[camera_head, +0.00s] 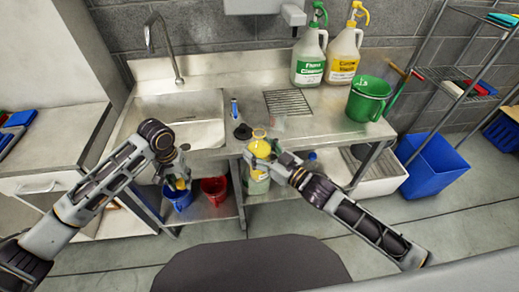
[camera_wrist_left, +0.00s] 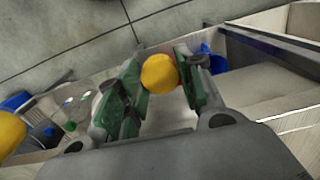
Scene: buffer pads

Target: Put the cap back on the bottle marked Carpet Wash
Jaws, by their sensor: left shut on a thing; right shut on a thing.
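My left gripper (camera_head: 180,180) is shut on a small round yellow cap (camera_wrist_left: 159,74), held in front of the counter above the blue bucket. The left wrist view shows the cap between the fingertips. My right gripper (camera_head: 264,156) is shut on a yellow bottle (camera_head: 259,146), held at the counter's front edge. Its label cannot be read, and the gripper partly hides it. A yellow shape at the left edge of the left wrist view (camera_wrist_left: 10,132) looks like this bottle. The cap and the bottle are apart.
Two large jugs, one with a green label (camera_head: 309,68) and one with a yellow label (camera_head: 343,66), stand at the back. A green bucket (camera_head: 368,100) stands at the counter's right. Blue (camera_head: 179,197) and red (camera_head: 214,188) buckets sit on the lower shelf. The sink (camera_head: 180,110) is left.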

